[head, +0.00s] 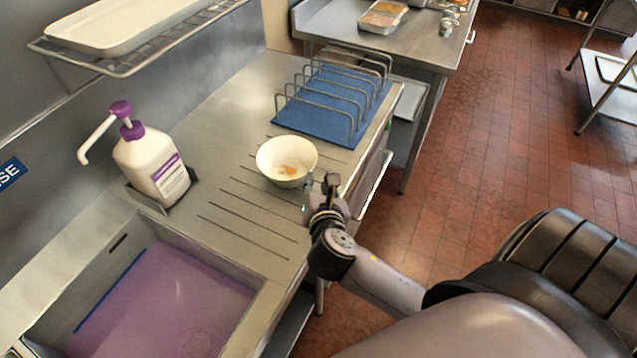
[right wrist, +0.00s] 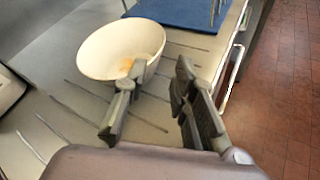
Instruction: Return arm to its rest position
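My right gripper (head: 322,184) is just right of and in front of a white bowl (head: 287,170), above the edge of the steel drainboard. In the right wrist view the two fingers of the right gripper (right wrist: 162,66) stand apart with a clear gap and nothing gripped. The left finger overlaps the lower right of the bowl (right wrist: 105,48) in that view; I cannot tell whether it touches. The bowl sits upright on the drainboard with a brownish residue inside. My left gripper is not in view.
A blue mat (head: 310,127) with a wire rack (head: 325,97) lies behind the bowl. A pump bottle (head: 150,165) stands at left beside a sink of purple water (head: 165,310). A wire shelf (head: 135,62) is at upper left. The tiled floor (head: 480,130) at right is open.

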